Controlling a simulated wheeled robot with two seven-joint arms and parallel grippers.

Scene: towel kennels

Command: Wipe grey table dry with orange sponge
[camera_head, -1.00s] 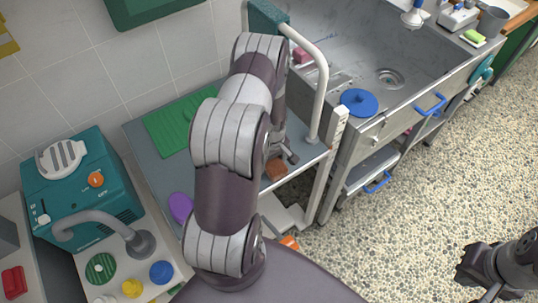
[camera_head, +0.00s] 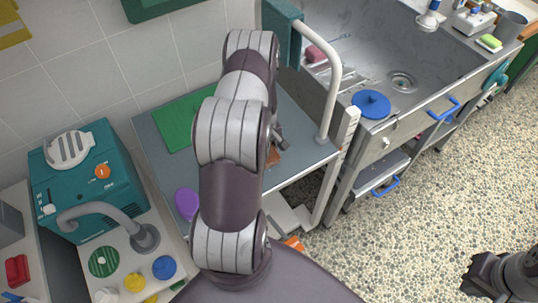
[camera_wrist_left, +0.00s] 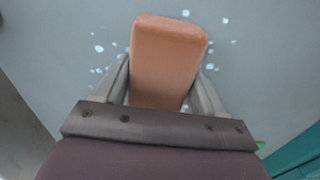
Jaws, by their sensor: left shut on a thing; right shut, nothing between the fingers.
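The orange sponge (camera_wrist_left: 168,62) is held between the fingers of my left gripper (camera_wrist_left: 163,92) in the left wrist view. It lies on or just over the grey table (camera_wrist_left: 50,35). Several pale water drops (camera_wrist_left: 98,49) dot the table on both sides of the sponge. In the head view, my left arm hides much of the grey table (camera_head: 300,152). Only a bit of the sponge (camera_head: 272,158) shows beside the left gripper (camera_head: 279,143). My right gripper (camera_head: 474,284) is shut and empty at the lower right, over the floor.
A green mat (camera_head: 180,125) lies at the table's back and a purple round thing (camera_head: 187,203) at its left front. A teal machine (camera_head: 85,180) stands left. A white pipe (camera_head: 333,80) and a steel sink (camera_head: 375,60) with a blue disc (camera_head: 371,104) are right.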

